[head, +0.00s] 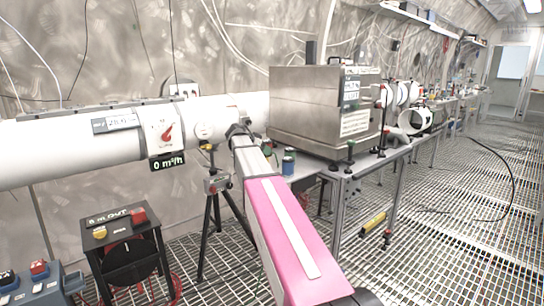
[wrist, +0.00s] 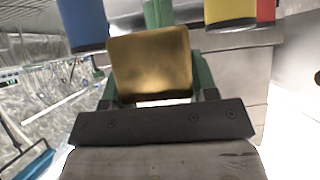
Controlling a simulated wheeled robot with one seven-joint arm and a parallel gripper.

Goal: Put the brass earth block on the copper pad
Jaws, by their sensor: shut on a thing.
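The brass earth block (wrist: 150,62) is a gold-coloured, roughly square block in the wrist view. My gripper (wrist: 155,84) is shut on it, with a green finger at each side of the block. In the head view, the end of my arm (head: 240,130) is beyond the pink link, by the left end of the bench. The gripper's fingers and the block cannot be made out there. I cannot make out the copper pad in either view.
In the wrist view, a blue object (wrist: 82,25) is close at left, a green one (wrist: 158,12) behind the block, and a yellow one (wrist: 230,12) at right. In the head view, a blue-topped cylinder (head: 289,163) stands by a large metal box (head: 310,105) on the bench.

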